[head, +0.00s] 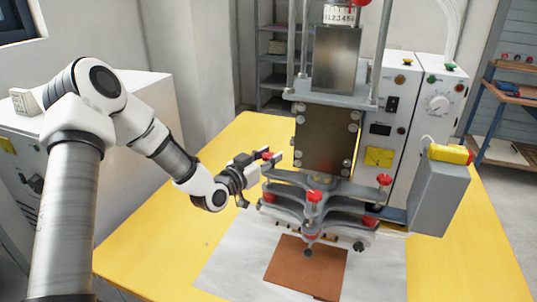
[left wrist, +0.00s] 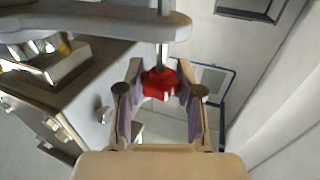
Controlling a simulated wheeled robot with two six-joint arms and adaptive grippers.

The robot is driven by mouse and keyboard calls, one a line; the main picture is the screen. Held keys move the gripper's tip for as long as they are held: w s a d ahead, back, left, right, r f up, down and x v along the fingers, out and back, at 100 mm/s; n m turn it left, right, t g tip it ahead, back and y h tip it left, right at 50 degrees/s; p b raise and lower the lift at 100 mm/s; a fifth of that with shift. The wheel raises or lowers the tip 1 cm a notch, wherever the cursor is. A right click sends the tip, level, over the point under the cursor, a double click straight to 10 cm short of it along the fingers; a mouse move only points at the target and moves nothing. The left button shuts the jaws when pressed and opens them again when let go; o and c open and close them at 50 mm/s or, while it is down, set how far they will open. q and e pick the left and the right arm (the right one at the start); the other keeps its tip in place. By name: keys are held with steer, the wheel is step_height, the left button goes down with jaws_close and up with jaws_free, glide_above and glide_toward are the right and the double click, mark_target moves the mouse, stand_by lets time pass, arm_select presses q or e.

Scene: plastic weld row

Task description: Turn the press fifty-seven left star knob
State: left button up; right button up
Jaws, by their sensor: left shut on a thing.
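The press (head: 325,140) stands on the yellow table, with several red star knobs on its grey clamp plates. My left gripper (head: 262,159) comes in from the left at the press's left side, at the upper clamp plate. It is shut on the left star knob (head: 267,155), a red knob mostly covered by the fingers in the head view. In the left wrist view the same red knob (left wrist: 160,83) sits between the fingertips of the left gripper (left wrist: 160,92), on a metal rod under a grey plate (left wrist: 100,24). My right gripper is not in view.
Other red knobs are at the front (head: 314,196) and right (head: 384,180) of the plates. A brown sheet (head: 305,268) lies under the press on a white mat (head: 225,275). A white control cabinet (head: 425,100) stands behind right. The yellow table (head: 140,250) is clear at left.

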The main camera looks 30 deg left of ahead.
arm_select(q)
steer(key=m+h, duration=0.1)
steer(key=h, duration=0.1)
steer(key=m+g+h, duration=0.1)
steer(key=m+h, duration=0.1)
steer(key=h, duration=0.1)
steer(key=shift+w+a+r+m+g+h+p, duration=0.1)
steer(key=shift+a+m+g+h+p, duration=0.05)
steer(key=shift+m+g+h+p, duration=0.15)
steer(key=m+g+h+p, duration=0.1)
steer(key=m+g+h, duration=0.2)
steer(key=h, duration=0.1)
steer(key=shift+m+h, duration=0.3)
steer(key=m+g+h, duration=0.2)
steer(key=shift+g+h, duration=0.3)
steer(key=shift+g, duration=0.1)
steer(key=shift+m+g+h+b, duration=0.3)
steer(key=shift+m+g+h, duration=0.5)
steer(key=shift+m+g, duration=0.5)
steer(key=o, duration=1.2)
steer(key=shift+d, duration=0.2)
